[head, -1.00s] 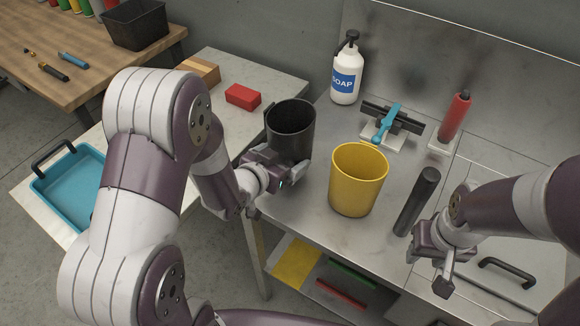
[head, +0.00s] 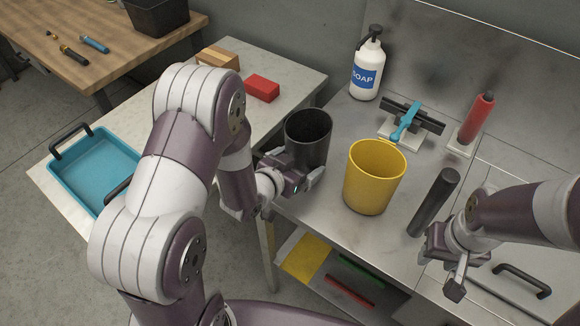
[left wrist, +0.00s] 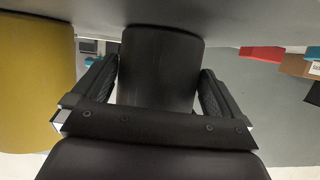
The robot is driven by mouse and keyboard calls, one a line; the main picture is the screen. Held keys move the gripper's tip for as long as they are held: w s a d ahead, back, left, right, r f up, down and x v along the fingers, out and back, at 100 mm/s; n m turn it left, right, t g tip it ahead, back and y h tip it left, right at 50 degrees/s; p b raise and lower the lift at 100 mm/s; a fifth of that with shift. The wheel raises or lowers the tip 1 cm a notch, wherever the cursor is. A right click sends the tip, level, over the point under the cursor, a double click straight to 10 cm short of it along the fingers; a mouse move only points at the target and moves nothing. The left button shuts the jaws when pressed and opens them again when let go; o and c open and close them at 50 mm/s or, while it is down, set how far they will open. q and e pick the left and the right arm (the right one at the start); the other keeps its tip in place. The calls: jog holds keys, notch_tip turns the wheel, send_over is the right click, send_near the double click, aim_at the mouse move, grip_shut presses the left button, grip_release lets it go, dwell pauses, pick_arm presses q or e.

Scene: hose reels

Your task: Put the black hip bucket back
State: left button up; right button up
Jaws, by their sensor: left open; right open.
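The black hip bucket (head: 309,134) stands upright on the metal bench near its left edge, its open top facing up. My left gripper (head: 302,181) is at the bucket's near side, low down. In the left wrist view the black bucket (left wrist: 160,70) sits between the two open fingers (left wrist: 160,92), with narrow gaps at its sides. My right gripper (head: 455,268) is open and empty over the right part of the bench. The yellow bucket (head: 372,180) stands just right of the black one; it also shows in the left wrist view (left wrist: 36,75).
A red block (head: 262,88) and a blue tray (head: 98,170) are on the side table.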

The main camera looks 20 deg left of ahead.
pick_arm(q)
jog(key=s+a+r+n+g+y, duration=0.2)
jog(key=s+a+g+y, duration=0.2)
jog(key=s+a+g, duration=0.5)
jog(key=s+d+r+n+g, duration=0.2)
jog(key=s+d, duration=0.1)
jog(key=s, duration=0.5)
jog(key=shift+s+d+r+y, duration=0.2)
jog(key=shift+s+d+y, duration=0.1)
jog(key=shift+d, duration=0.1)
